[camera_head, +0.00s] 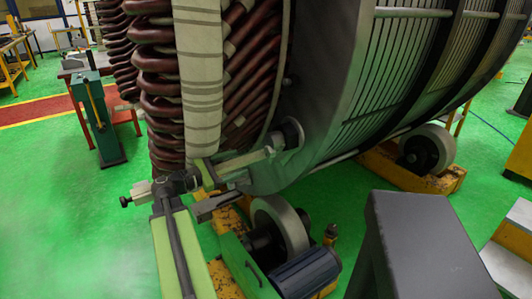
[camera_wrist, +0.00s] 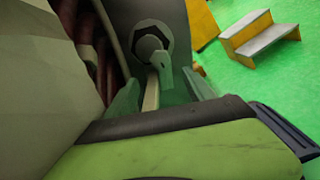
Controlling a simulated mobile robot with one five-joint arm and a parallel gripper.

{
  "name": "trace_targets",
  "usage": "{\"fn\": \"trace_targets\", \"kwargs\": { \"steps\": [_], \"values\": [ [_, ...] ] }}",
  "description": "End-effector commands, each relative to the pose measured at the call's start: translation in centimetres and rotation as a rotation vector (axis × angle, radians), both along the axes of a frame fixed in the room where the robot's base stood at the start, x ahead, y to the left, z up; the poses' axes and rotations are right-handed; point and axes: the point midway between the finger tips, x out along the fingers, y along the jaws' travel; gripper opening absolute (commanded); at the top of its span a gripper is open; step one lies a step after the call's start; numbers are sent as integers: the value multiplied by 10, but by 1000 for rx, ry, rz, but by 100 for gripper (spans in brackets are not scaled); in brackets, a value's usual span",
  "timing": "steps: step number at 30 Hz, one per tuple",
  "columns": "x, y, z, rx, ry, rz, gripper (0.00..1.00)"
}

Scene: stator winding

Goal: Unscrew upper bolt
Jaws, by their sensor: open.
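A large round bolt (camera_head: 291,133) sticks out of the grey end plate of the stator, and a smaller bolt head (camera_head: 288,82) is higher on the same plate. I cannot tell for sure which one is the upper bolt. In the wrist view a large bolt (camera_wrist: 150,43) is straight ahead, beyond my gripper (camera_wrist: 162,88), with a small green piece in front of it. My gripper's green fingers are apart. A narrow pale bar shows between them; I cannot tell whether they touch it. In the head view my gripper (camera_head: 235,180) is just below and left of the large bolt.
Dark red windings (camera_head: 160,95) with a pale wrapped band (camera_head: 198,80) are close on the left. Rollers (camera_head: 280,226) on yellow supports are under the stator. Yellow steps (camera_wrist: 260,37) are at upper right in the wrist view. Green floor (camera_head: 80,230) is open at lower left.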

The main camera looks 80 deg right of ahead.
Motion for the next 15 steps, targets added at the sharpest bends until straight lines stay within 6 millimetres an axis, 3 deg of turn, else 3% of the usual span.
{"fn": "trace_targets", "kwargs": {
  "steps": [9,15],
  "values": [
    [-60,-56,0,0,0,-3,62],
    [-86,-81,0,0,0,-1,62]
  ]
}}
